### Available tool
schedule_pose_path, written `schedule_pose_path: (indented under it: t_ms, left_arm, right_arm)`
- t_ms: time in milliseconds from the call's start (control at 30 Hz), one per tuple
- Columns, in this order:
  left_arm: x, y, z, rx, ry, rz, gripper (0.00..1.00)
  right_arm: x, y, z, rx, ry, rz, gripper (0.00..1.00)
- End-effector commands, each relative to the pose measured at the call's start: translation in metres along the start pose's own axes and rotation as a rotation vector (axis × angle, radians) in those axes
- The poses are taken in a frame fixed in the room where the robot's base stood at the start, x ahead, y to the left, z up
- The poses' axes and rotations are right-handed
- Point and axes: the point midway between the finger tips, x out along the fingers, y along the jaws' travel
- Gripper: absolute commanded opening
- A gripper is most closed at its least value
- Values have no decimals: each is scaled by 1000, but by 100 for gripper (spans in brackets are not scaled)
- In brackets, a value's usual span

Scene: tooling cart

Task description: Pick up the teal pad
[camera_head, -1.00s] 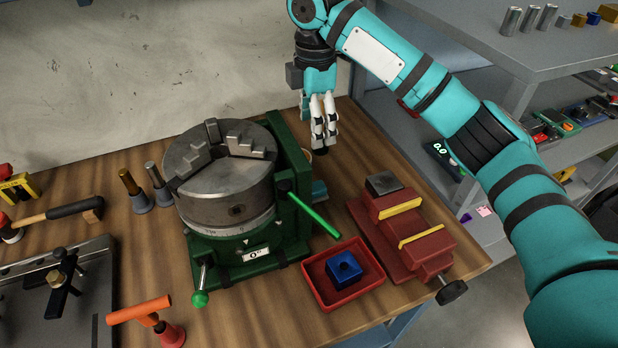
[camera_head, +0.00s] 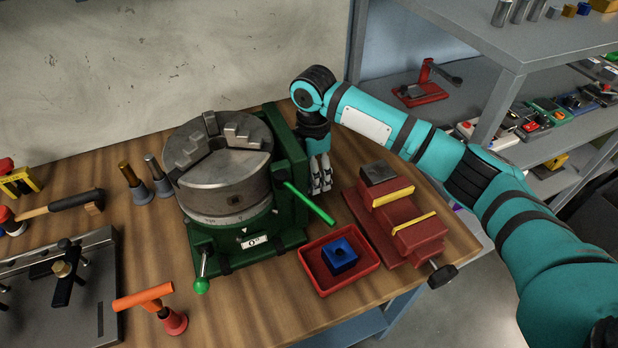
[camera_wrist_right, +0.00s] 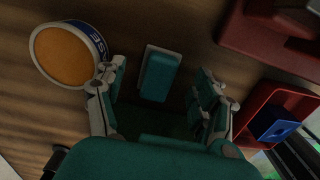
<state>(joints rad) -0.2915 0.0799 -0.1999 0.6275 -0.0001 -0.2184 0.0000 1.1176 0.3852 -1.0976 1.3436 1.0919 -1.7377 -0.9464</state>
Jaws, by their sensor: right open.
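The teal pad (camera_wrist_right: 158,77) shows in the right wrist view as a small block with a pale edge, lying on the wooden surface. It sits between and just beyond the fingers of my right gripper (camera_wrist_right: 160,108), which are spread apart with nothing between them. In the head view my right gripper (camera_head: 321,178) points down at the right side of the green rotary table, and the pad is hidden there. My left gripper is not in view.
A round tin (camera_wrist_right: 66,55) lies close to the left finger in the wrist view. The green chuck fixture (camera_head: 248,243) with its bright green handle, a red vise (camera_head: 408,240) and a red tray (camera_head: 314,277) with a blue block crowd the gripper.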

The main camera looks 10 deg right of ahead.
Motion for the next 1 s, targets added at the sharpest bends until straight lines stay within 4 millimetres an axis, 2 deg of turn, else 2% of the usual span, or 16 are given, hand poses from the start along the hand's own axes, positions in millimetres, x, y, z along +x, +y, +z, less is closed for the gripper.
schedule_pose_path:
  t_ms: [167,400,833,867,1000]
  left_arm:
    - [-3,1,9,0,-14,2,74]
    - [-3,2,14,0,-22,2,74]
    - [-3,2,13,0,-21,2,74]
    - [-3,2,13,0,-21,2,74]
    - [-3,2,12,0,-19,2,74]
  right_arm:
    - [17,0,0,0,0,0,70]
    - [19,0,0,-1,0,1,70]
    - [19,0,0,-1,0,1,14]
    - [19,0,0,-1,0,1,11]
    - [18,0,0,-1,0,2,11]
